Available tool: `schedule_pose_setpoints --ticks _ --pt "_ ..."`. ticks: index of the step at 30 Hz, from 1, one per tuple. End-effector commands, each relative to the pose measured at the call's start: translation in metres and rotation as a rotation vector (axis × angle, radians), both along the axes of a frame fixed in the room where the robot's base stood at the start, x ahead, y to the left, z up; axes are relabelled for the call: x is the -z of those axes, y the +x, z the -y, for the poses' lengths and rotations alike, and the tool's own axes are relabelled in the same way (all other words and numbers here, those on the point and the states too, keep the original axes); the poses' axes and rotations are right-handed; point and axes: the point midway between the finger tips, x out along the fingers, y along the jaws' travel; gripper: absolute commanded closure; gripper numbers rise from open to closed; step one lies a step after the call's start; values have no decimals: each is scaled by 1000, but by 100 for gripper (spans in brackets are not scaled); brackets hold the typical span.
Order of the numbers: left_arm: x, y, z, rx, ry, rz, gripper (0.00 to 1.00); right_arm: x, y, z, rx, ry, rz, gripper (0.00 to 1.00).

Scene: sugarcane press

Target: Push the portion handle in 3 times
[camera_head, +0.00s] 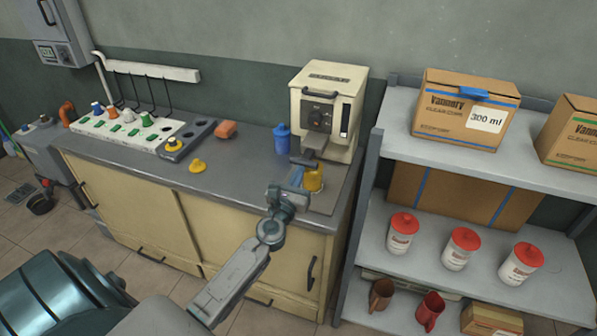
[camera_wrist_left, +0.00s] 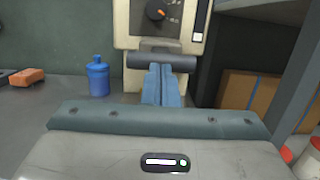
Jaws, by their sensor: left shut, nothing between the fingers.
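The cream machine (camera_head: 326,88) with a dial stands at the right end of the counter. Its dark portion handle (camera_wrist_left: 143,62) is a horizontal bar across the machine's front in the left wrist view, and it also shows small in the head view (camera_head: 304,161). My left gripper (camera_head: 297,176) is shut and empty, with its blue fingers (camera_wrist_left: 162,84) pointing at the middle of the handle. The fingertips overlap the handle's lower edge; I cannot tell whether they touch it. A yellow cup (camera_head: 314,180) stands beneath the machine's front, partly behind my gripper. My right gripper is not in view.
A blue bottle (camera_head: 282,138) and an orange block (camera_head: 226,130) stand left of the machine on the counter (camera_head: 235,172). A shelf rack (camera_head: 372,170) with boxes and red-lidded jars stands close on the right.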

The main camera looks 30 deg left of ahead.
Motion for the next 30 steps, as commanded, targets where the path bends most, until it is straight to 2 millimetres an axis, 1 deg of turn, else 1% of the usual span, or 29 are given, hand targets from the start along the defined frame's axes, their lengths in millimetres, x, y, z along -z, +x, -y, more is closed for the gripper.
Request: schedule_pose_setpoints --ticks 3,11,14,18,21,24,30 --pt "-1 3 -1 0 0 1 100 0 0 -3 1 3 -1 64" --pt "-1 3 -1 0 0 1 100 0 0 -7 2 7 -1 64" --pt "0 10 -2 -1 0 1 100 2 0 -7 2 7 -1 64" --pt "0 30 -7 -2 0 2 100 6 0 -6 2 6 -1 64" --pt "0 39 -9 -1 0 1 100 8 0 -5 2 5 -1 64" --pt "-1 43 -10 0 0 1 100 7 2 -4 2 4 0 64" --pt "-3 43 -10 0 1 4 100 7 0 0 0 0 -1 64"
